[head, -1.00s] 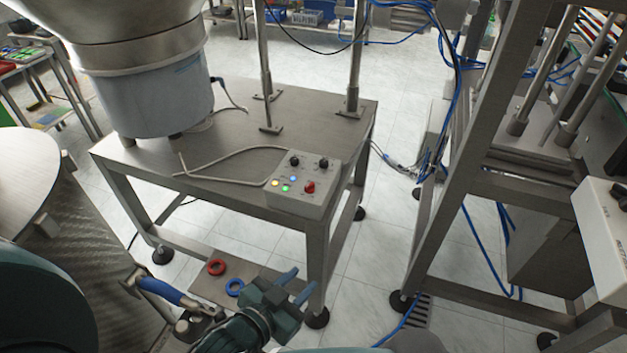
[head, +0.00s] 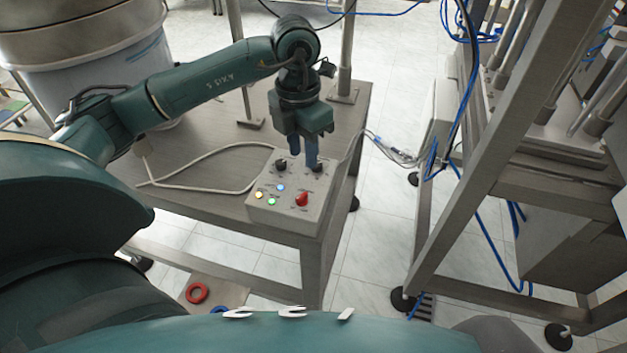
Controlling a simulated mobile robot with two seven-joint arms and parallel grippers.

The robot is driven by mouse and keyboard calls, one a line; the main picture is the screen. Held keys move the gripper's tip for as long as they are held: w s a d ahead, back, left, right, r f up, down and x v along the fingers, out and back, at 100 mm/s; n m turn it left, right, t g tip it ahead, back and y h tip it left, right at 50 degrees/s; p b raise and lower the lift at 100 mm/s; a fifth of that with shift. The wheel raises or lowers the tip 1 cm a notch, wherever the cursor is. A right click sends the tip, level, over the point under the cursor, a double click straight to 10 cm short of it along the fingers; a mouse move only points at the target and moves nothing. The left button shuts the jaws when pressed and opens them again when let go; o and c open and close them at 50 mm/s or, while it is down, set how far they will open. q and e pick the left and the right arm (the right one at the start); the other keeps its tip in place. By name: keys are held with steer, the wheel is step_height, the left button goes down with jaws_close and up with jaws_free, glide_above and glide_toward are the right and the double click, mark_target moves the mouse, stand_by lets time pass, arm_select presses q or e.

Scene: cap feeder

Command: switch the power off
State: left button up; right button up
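The grey control box (head: 272,216) sits on the near right corner of the metal table. Its top has two black knobs, the left one (head: 281,165) and the right one (head: 317,168), plus a red knob (head: 302,199) and several lit round buttons in blue, yellow and green. My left gripper (head: 302,158) points down over the box's far edge, its two blue fingers apart with nothing seen between them. The right fingertip overlaps the right black knob in the picture; I cannot tell whether they touch. The red knob is uncovered. My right gripper is not in view.
The metal table (head: 212,165) carries a large round feeder bowl (head: 90,45) at left, upright posts and a loose pale cable (head: 205,187). A metal frame (head: 480,150) with blue hoses stands to the right. A red ring (head: 197,293) lies low on a plate.

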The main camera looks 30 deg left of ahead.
mark_target(301, 195)
arm_select(q)
steer(key=shift+y, duration=0.3)
steer(key=f, duration=0.8)
steer(key=a+f, duration=0.1)
steer(key=f, duration=0.3)
steer(key=shift+w+f+p, duration=0.1)
steer(key=shift+f+p, duration=0.2)
steer(key=shift+f, duration=0.05)
steer(key=shift+c, duration=0.2)
jaws_close()
